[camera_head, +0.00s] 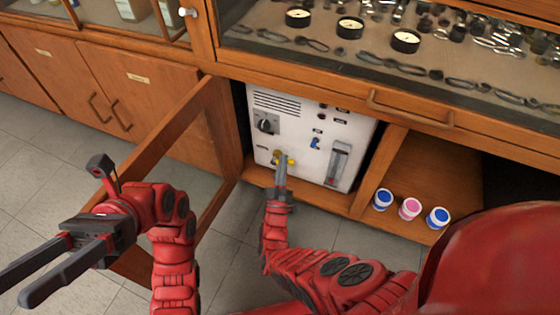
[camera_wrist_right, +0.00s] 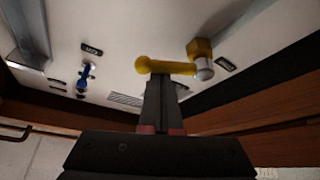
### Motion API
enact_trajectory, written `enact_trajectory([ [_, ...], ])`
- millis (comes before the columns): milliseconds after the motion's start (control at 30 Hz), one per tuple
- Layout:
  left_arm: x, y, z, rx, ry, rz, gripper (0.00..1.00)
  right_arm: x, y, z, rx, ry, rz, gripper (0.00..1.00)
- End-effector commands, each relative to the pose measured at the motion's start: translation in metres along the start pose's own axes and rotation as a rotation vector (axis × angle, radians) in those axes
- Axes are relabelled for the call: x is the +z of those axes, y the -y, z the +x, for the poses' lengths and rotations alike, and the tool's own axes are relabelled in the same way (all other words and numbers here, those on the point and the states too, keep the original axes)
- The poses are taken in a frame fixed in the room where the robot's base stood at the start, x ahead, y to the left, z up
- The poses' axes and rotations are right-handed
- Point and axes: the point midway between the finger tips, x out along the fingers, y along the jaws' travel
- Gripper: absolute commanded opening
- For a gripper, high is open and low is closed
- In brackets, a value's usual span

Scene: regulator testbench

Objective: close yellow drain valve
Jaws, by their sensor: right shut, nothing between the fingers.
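The yellow drain valve (camera_head: 291,161) is low on the front of a white panel unit (camera_head: 310,108) inside the open cabinet. In the right wrist view its yellow lever (camera_wrist_right: 150,65) lies roughly crosswise, with a rounded end at the left and a brass fitting (camera_wrist_right: 199,48) at the right. My right gripper (camera_head: 281,155) is shut and empty, its tips at the lever and hiding part of the valve in the head view. My left gripper (camera_head: 14,287) is open and empty at lower left.
A blue valve (camera_head: 315,143), a black knob (camera_head: 266,123) and a flow gauge (camera_head: 338,162) are on the panel. The open cabinet door (camera_head: 180,125) stands at its left. Several small jars (camera_head: 410,208) sit on the right shelf. A glass display case is above.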

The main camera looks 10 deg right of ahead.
Motion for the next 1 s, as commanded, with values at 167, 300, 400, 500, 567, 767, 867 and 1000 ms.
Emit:
enact_trajectory([
  [167,-0.013,0.007,0.013,-0.058,-0.103,-0.019,0.51,0.008,-0.001,-0.003,0.007,0.001,0.007,0.0],
  [300,-0.023,0.014,0.022,-0.106,-0.183,-0.035,0.51,0.013,-0.002,-0.006,0.007,0.001,0.005,0.0],
  [400,-0.032,0.02,0.029,-0.143,-0.246,-0.048,0.51,0.017,-0.001,-0.008,0.006,0.001,0.005,0.0],
  [500,-0.04,0.024,0.033,-0.175,-0.298,-0.061,0.51,0.019,0.0,-0.009,0.005,0.001,0.005,0.0],
  [567,-0.044,0.027,0.035,-0.192,-0.323,-0.067,0.51,0.02,0.0,-0.01,0.005,0.001,0.005,0.0],
  [767,-0.053,0.034,0.039,-0.23,-0.387,-0.083,0.51,0.023,0.001,-0.012,0.004,0.003,0.005,0.0],
  [867,-0.055,0.036,0.04,-0.241,-0.404,-0.087,0.51,0.024,0.001,-0.012,0.003,0.004,0.004,0.0],
  [1000,-0.057,0.037,0.041,-0.248,-0.413,-0.09,0.51,0.025,0.001,-0.013,0.002,0.006,0.003,0.0],
])
